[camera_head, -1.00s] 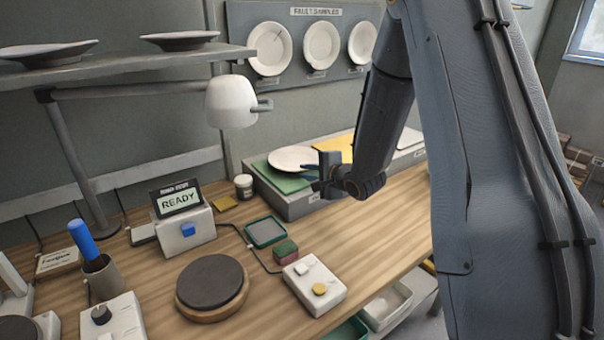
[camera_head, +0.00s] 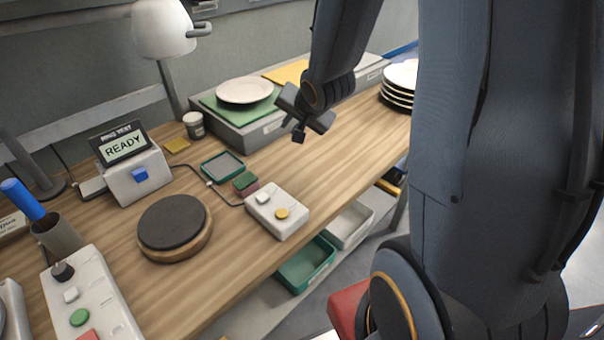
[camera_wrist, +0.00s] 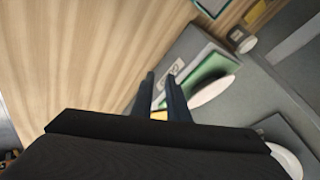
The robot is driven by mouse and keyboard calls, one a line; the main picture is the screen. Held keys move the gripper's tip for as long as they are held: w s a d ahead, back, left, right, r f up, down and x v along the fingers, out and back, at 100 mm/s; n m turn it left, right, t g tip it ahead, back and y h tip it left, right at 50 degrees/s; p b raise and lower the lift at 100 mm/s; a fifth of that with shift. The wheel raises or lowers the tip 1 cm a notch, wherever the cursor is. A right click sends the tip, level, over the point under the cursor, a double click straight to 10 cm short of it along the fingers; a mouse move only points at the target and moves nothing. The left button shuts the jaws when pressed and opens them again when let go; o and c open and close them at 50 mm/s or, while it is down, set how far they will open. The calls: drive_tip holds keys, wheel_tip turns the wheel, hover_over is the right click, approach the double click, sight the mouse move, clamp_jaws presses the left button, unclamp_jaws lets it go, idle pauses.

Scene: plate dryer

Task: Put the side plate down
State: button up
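A white side plate (camera_head: 245,91) lies flat on the green mat (camera_head: 212,104) at the left end of a low grey platform (camera_head: 262,131). My gripper (camera_head: 296,130) is to the right of the plate, near the platform's front edge, apart from the plate. In the wrist view my gripper (camera_wrist: 161,78) has its two fingers apart with nothing between them. The plate (camera_wrist: 212,91) shows there beyond the right finger, which may cover a little of its edge.
A yellow mat (camera_head: 288,72) lies behind on the platform. A stack of white plates (camera_head: 400,82) stands at the right. A button box (camera_head: 277,212), a round dark-topped stand (camera_head: 173,222) and a ready display (camera_head: 124,147) occupy the bench. Bare wood lies before the platform.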

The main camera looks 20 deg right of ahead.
drive_tip(key=s+a+n+g, duration=0.1)
drive_tip(key=s+n+g, duration=0.1)
drive_tip(key=s, duration=0.4)
drive_tip(key=s+a+n+g, duration=0.2)
drive_tip(key=s+n, duration=0.2)
drive_tip(key=s, duration=0.3)
drive_tip(key=s+a+n+g, duration=0.1)
drive_tip(key=s+n+g, duration=0.2)
drive_tip(key=s, duration=0.3)
drive_tip(key=shift+s+a+f, duration=0.3)
drive_tip(key=shift+a+f, duration=0.1)
